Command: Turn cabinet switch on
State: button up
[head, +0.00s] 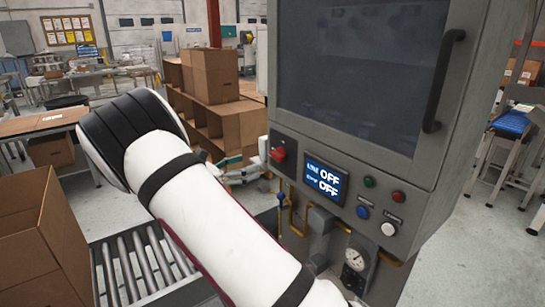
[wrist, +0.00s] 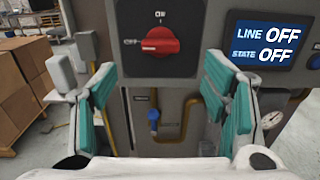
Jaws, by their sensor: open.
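The grey cabinet (head: 450,195) stands at the centre right in the head view. Its red rotary switch (head: 279,154) is on the left of the panel. In the wrist view the switch (wrist: 160,41) is near the top centre, its knob lying roughly level and its pointed side toward the OFF mark at left. A small display (head: 326,179) reads LINE OFF and STATE OFF. My gripper (head: 247,168) is beside the switch at its left in the head view. In the wrist view my gripper (wrist: 158,90) is open and empty, its teal-padded fingers spread below and either side of the switch, apart from it.
Green, red, blue and white buttons (head: 388,229) sit right of the display. Below the panel are yellow pipes (head: 297,218) and a gauge (head: 354,260). A roller conveyor (head: 135,262) and a cardboard box (head: 40,240) are at lower left. More boxes (head: 212,85) stand behind.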

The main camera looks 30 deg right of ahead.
aim_at(273, 156)
jog(key=d+p, duration=0.1)
jog(key=d, duration=0.9)
jog(key=shift+w+d, duration=0.15)
jog(key=c, duration=1.2)
